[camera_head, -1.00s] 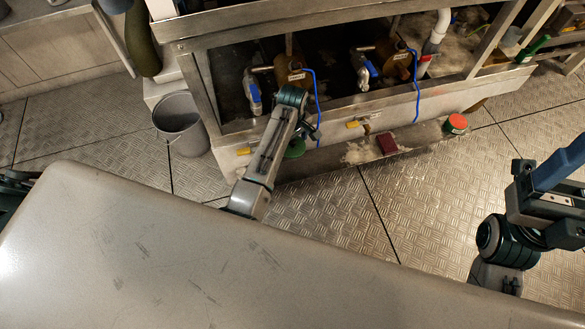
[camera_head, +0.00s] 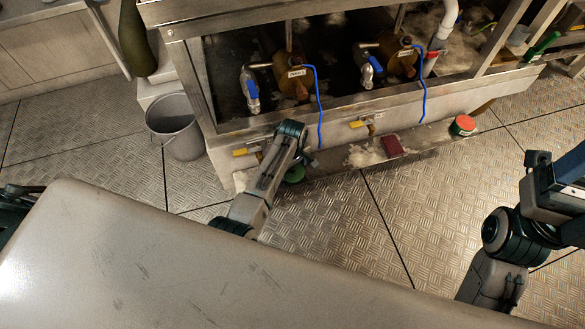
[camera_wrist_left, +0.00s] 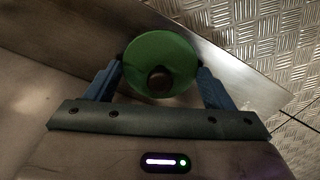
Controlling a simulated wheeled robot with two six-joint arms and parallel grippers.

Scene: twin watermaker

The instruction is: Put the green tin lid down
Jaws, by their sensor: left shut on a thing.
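The green tin lid (camera_wrist_left: 160,64) is a round green disc with a dark round knob or spot in its middle. It sits between the two blue fingers of my left gripper (camera_wrist_left: 160,76), which is shut on it. In the head view a piece of the lid (camera_head: 293,174) shows below the wrist of my left arm, near the front ledge of the steel frame. The left fingers are mostly hidden there. In the wrist view the lid is over a smooth metal ledge (camera_wrist_left: 258,92); I cannot tell whether it touches. My right gripper's fingers are not visible.
On the ledge are a dark red block (camera_head: 393,146) and a round red-topped thing with a green side (camera_head: 463,125). A grey bucket (camera_head: 177,130) stands on the floor at left.

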